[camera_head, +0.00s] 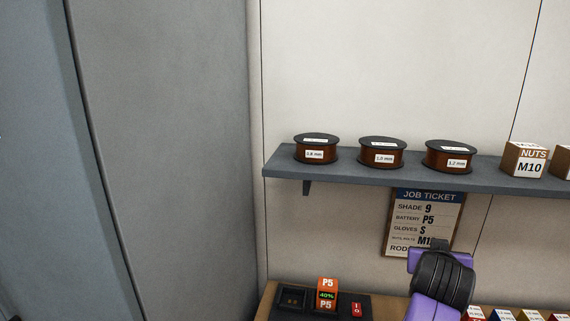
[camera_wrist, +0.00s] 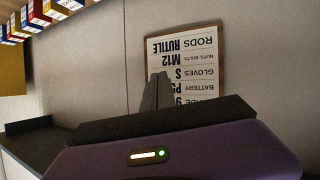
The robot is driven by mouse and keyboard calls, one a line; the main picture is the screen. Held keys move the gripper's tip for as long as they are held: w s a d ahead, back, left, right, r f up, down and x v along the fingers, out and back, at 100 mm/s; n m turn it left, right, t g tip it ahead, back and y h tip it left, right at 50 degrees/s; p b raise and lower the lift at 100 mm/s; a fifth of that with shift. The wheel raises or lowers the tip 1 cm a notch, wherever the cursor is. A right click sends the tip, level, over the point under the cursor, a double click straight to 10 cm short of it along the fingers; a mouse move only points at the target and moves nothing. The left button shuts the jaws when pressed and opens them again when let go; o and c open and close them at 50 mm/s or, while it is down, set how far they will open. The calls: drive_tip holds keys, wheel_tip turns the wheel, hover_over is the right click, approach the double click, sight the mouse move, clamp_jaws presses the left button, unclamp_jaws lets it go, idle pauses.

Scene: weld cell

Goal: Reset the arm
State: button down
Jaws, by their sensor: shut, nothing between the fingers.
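My gripper (camera_wrist: 156,92) shows in the wrist view as two dark fingers together, shut and empty, in front of the lower left part of the job ticket (camera_wrist: 186,62). The ticket reads upside down there. In the head view my purple and black arm rises at the lower right, with my gripper (camera_head: 440,243) partly hidden at its top, covering the ticket's lower right part. The ticket (camera_head: 424,215) hangs on the wall below the shelf and reads shade 9, battery P5, gloves S, with M12 and rods rutile in the wrist view.
A grey shelf (camera_head: 380,176) holds three wire spools (camera_head: 382,153) and an M10 nuts box (camera_head: 524,160). Below, a charger (camera_head: 290,300) with an orange P5 battery (camera_head: 327,294) stands on the bench. Small boxes (camera_head: 500,314) line the lower right. A grey panel (camera_head: 160,150) fills the left.

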drive_tip(key=s+d+r+n+t+h, duration=0.2)
drive_tip(key=s+r+t, duration=0.2)
drive_tip(key=r+t, duration=0.1)
drive_tip(key=s+a+f+n+t+y+b, duration=0.1)
drive_tip(key=s+a+f+n+t+y, duration=0.1)
drive_tip(key=s+a+f+y, duration=0.3)
drive_tip(key=s+a+n+t+y, duration=0.1)
drive_tip(key=s+a+n, duration=0.15)
drive_tip(key=s, duration=0.45)
drive_tip(key=s+a+f+n+t+y+b, duration=0.1)
drive_tip(key=s+a+f+n+t+y, duration=0.15)
drive_tip(key=s, duration=0.35)
drive_tip(key=s+a+f+m+g, duration=0.1)
drive_tip(key=s+f, duration=0.3)
drive_tip(key=s, duration=0.5)
drive_tip(key=s+a+f+m+g+b, duration=0.1)
drive_tip(key=s+a+f+m+g, duration=0.1)
drive_tip(key=s, duration=0.8)
drive_tip(key=s+a+f+m+g+b, duration=0.1)
drive_tip(key=s+a+f+g, duration=0.2)
drive_tip(key=s+f, duration=0.3)
drive_tip(key=s, duration=0.3)
drive_tip(key=shift+s+a+f+m+g, duration=0.25)
drive_tip(key=shift+s+f+m+g, duration=0.05)
drive_tip(key=shift+s+g, duration=0.05)
